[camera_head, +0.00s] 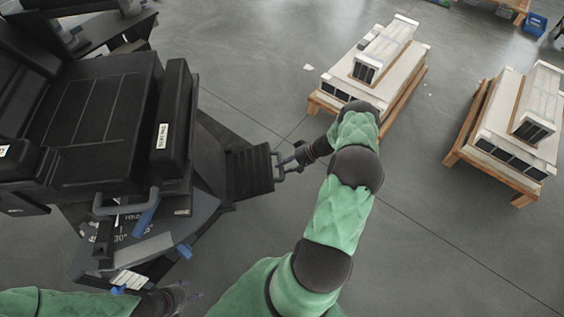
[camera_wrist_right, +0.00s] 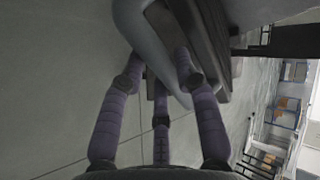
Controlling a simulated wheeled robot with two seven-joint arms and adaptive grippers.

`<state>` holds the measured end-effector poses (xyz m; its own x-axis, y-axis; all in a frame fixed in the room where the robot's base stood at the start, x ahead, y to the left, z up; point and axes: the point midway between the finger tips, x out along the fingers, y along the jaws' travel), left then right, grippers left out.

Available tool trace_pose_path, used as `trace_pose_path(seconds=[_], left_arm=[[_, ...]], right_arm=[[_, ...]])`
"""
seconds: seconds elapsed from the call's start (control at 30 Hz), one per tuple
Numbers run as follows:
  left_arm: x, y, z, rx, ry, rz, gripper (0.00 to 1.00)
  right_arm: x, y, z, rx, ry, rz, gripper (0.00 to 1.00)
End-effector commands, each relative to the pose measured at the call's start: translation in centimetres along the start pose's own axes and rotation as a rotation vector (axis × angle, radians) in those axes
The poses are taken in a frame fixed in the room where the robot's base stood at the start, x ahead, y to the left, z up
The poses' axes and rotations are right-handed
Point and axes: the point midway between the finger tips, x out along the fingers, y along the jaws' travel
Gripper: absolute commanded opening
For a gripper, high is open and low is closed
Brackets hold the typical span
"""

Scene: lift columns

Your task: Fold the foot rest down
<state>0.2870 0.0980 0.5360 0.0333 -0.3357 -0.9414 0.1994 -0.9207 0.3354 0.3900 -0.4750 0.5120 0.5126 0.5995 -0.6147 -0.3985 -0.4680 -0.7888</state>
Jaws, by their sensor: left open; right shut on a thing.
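The foot rest (camera_head: 250,172) is a dark ribbed plate joined to the right side of the black seat unit (camera_head: 100,115) in the head view. A grey handle (camera_head: 280,168) sticks out from its right end. My right gripper (camera_head: 290,162) is shut on this handle. In the right wrist view the fingers of my right gripper (camera_wrist_right: 165,85) close around the grey handle (camera_wrist_right: 135,25), with the dark foot rest (camera_wrist_right: 205,40) behind it. My left gripper (camera_head: 185,296) is open and empty at the bottom left, below the seat base and apart from the foot rest.
Two wooden pallets (camera_head: 398,95) (camera_head: 470,158) with white boxed goods stand on the floor to the right. A grey bar handle (camera_head: 125,203) and blue levers (camera_head: 146,222) sit on the seat's near side. The grey floor (camera_head: 420,230) right of my right arm is clear.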

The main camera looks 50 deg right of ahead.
Motion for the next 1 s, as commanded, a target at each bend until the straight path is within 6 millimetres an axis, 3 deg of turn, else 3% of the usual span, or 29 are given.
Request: trace_pose_path(seconds=[0.5,1.0], left_arm=[[0.1,0.0,0.0,0.0,0.0,0.0,0.56],[0.1,0.0,0.0,0.0,0.0,0.0,0.56]], right_arm=[[2.7,4.7,0.1,0.004,-0.001,-0.22,0.0],[4.9,7.1,0.1,0.004,-0.002,-0.361,0.0]])
